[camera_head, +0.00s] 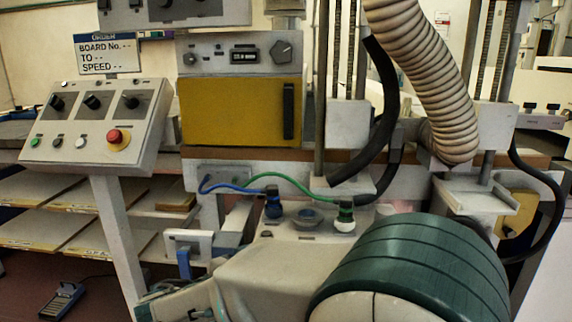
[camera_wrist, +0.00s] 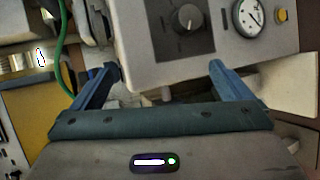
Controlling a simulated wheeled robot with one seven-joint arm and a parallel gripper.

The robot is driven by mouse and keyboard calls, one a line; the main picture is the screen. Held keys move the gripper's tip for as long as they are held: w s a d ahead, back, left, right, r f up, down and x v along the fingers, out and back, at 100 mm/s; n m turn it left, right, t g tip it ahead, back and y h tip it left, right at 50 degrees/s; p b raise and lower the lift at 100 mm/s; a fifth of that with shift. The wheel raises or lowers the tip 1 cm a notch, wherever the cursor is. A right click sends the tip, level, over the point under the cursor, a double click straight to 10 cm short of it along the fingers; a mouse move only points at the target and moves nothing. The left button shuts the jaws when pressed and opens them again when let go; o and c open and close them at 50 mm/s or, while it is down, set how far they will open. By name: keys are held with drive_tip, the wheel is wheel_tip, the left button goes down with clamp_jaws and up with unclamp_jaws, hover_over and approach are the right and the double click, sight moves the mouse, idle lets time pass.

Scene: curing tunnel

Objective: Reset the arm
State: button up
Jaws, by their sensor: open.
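In the wrist view my gripper (camera_wrist: 163,68) has its two blue fingers spread wide apart. Nothing is held between them. The fingertips lie close below the lower edge of a grey control box (camera_wrist: 165,70) in the picture; whether they touch it I cannot tell. In the head view my arm fills the lower middle and right, with a dark green banded link; I cannot make out the fingers there for sure.
The box carries a black knob (camera_wrist: 187,18) and a round gauge (camera_wrist: 249,17). A green hose (camera_wrist: 62,50) runs at its left. In the head view a control desk with a red emergency button (camera_head: 115,136), a yellow panel (camera_head: 240,112) and a ribbed duct (camera_head: 425,75) stand around.

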drive_tip(key=s+d+r+m+g+y+p, duration=0.1)
drive_tip(key=s+d+r+m+g+p, duration=0.25)
drive_tip(key=d+r+p, duration=0.45)
drive_tip(key=s+d+r+m+g+p, duration=0.3)
drive_tip(key=s+d+g+p, duration=0.15)
drive_tip(key=d, duration=0.55)
drive_tip(key=s+d+r+m+y+p, duration=0.2)
drive_tip(key=s+r+m+y+p, duration=0.1)
drive_tip(key=r+p, duration=0.3)
drive_tip(key=s+d+r+m+g+y+p, duration=0.1)
drive_tip(key=s+d+r+m+y+p, duration=0.1)
drive_tip(key=r+p, duration=0.4)
drive_tip(key=shift+s+r+m+y+p, duration=0.25)
drive_tip(key=shift+s+m+y+p, duration=0.35)
drive_tip(key=shift+s+p, duration=0.65)
drive_tip(key=shift+d, duration=0.15)
